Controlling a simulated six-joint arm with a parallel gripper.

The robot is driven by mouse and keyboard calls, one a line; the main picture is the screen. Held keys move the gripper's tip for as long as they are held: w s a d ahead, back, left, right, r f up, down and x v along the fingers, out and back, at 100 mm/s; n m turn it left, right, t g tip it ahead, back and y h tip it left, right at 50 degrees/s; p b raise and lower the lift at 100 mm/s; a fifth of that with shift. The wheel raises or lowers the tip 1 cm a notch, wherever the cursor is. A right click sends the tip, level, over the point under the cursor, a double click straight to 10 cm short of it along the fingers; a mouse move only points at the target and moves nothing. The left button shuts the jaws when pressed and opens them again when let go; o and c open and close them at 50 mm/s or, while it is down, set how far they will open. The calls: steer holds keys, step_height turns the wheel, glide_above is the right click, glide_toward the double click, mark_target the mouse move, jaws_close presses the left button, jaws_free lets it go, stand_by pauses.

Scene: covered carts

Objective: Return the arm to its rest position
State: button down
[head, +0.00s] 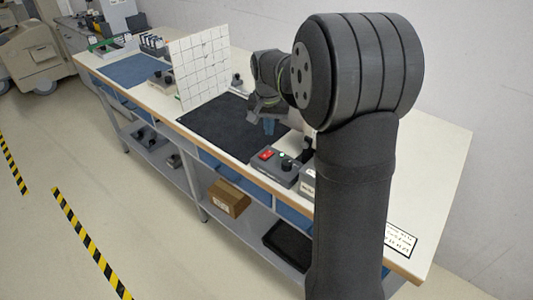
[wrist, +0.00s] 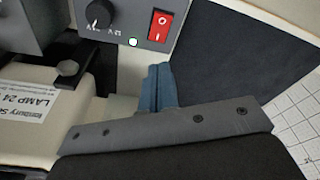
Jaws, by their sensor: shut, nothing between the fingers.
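My gripper (head: 268,126) shows in the head view above the dark mat, with its blue fingers pointing down. In the wrist view its blue fingers (wrist: 159,88) are together, with nothing between them. A grey control box (head: 283,170) with a red switch stands on the bench, nearer the head camera than my gripper. In the wrist view the box's panel (wrist: 125,18) shows beyond the fingers, with a black knob, a red rocker switch (wrist: 160,26) and a small light rimmed in green. I cannot tell from the wrist view how far the fingers are from the panel.
A white gridded board (head: 199,67) stands upright beside the dark mat (head: 212,122). A cream block labelled LAMP 24 (wrist: 28,122) lies left in the wrist view. A cardboard box (head: 228,199) sits on the lower shelf. Part of the bench is hidden behind my arm.

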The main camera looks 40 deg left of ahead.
step_height(320, 180, down, 7)
stand_by(0.8)
steer(key=shift+r, duration=0.15)
steer(key=shift+r, duration=4.4)
step_height(320, 180, up, 8)
steer(key=m, duration=0.6)
glide_above(269, 151)
steer(key=s, duration=0.4)
step_height(269, 151, down, 3)
steer(key=shift+w+d+r+h, duration=0.1)
steer(key=shift+d+r+h, duration=0.05)
steer(key=shift+h, duration=0.25)
